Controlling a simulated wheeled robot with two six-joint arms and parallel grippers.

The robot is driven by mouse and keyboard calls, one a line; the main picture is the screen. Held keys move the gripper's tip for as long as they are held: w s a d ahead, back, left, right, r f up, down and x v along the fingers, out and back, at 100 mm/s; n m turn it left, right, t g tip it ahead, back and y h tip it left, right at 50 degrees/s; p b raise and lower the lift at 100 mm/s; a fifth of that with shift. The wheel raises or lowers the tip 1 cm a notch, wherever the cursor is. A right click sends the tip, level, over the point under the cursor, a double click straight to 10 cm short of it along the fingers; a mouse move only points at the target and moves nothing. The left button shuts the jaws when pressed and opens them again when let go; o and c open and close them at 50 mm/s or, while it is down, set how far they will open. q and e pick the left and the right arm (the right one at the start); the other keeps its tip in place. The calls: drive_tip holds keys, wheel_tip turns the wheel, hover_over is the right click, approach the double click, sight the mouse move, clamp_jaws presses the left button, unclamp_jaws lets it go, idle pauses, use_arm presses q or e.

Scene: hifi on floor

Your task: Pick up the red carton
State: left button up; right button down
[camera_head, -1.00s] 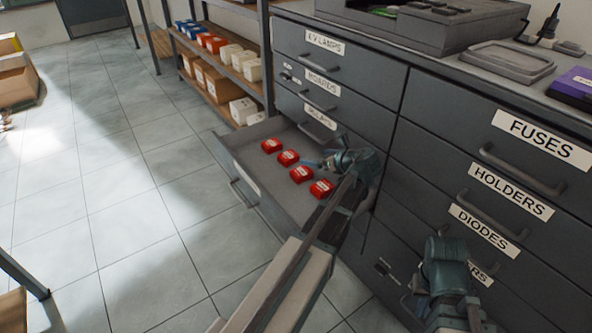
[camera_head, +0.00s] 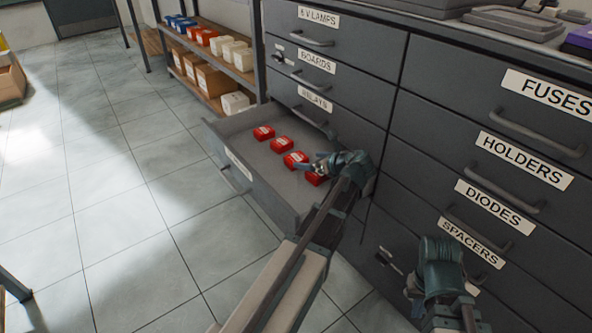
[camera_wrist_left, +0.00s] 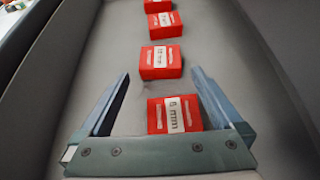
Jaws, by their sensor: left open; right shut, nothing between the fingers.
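Several red cartons with white labels stand in a row in the open grey drawer (camera_head: 240,138). The nearest red carton (camera_head: 316,179) is partly hidden by my left gripper (camera_head: 308,164). In the left wrist view this carton (camera_wrist_left: 174,114) has a label that seems to read "6 mm". It lies between the open fingers of my left gripper (camera_wrist_left: 160,76), close to the palm, and no finger is seen pressing on it. Another red carton (camera_wrist_left: 160,62) is just beyond the fingertips. My right gripper (camera_head: 410,291) is shut and empty, low in front of the right drawers.
Closed labelled drawers (camera_head: 500,120) fill the right side. A shelf (camera_head: 215,62) with boxes stands behind the open drawer. The drawer's walls flank my left gripper. The tiled floor (camera_head: 130,220) at left is clear.

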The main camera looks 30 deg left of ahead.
sight(297, 158)
use_arm(q)
drive_tip(key=shift+x, duration=1.3)
use_arm(e)
drive_tip(key=shift+f, duration=0.6)
use_arm(q)
drive_tip(key=b+x, duration=0.2)
drive_tip(key=x, duration=0.3)
drive_tip(key=shift+b, duration=0.35)
drive_tip(key=shift+r, duration=0.1)
use_arm(e)
wheel_tip(297, 158, down, 2)
drive_tip(key=shift+f, duration=0.15)
use_arm(q)
drive_tip(key=shift+c, duration=0.2)
drive_tip(key=c, duration=1.2)
